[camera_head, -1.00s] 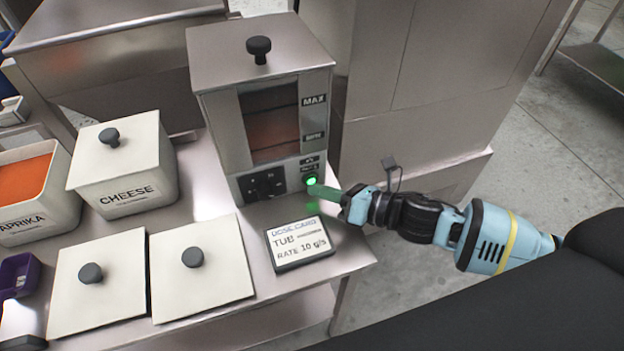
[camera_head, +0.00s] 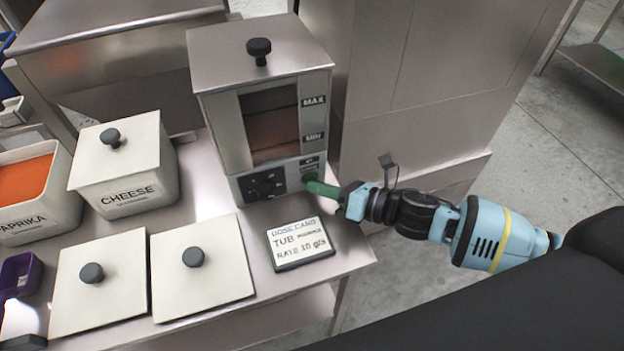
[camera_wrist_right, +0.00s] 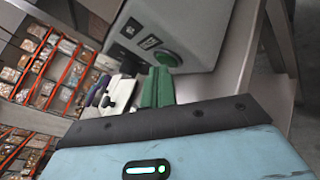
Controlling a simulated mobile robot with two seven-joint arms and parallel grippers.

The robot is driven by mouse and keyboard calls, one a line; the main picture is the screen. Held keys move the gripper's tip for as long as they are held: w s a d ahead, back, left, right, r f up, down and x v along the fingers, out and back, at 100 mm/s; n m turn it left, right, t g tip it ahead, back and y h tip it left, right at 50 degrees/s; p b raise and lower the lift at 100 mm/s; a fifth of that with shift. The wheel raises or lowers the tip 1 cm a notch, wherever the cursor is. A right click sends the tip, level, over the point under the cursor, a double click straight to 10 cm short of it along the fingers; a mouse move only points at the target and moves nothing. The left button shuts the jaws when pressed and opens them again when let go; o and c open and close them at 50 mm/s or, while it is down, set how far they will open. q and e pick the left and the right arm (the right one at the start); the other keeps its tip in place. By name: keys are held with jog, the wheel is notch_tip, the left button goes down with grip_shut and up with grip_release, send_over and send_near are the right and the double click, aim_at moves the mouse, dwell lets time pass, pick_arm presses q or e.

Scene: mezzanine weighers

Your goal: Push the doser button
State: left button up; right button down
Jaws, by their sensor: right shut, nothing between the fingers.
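The fingers also show in the right wrist view (camera_wrist_right: 158,88), ending just by the button. I cannot tell whether they touch it. My left gripper is not in view.
A dose card (camera_head: 300,244) lies on the steel table in front of the doser. A cheese tub (camera_head: 125,180), a paprika tub (camera_head: 40,212) and two lids (camera_head: 98,288) (camera_head: 200,268) stand to the left. A steel cabinet (camera_head: 415,90) rises behind my right arm.

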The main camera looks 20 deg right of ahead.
jog(key=shift+s, duration=0.4)
dwell(0.4)
jog(key=shift+s+d+p, duration=0.1)
jog(key=shift+s+p, duration=0.35)
jog(key=shift+s, duration=2.6)
dwell(0.3)
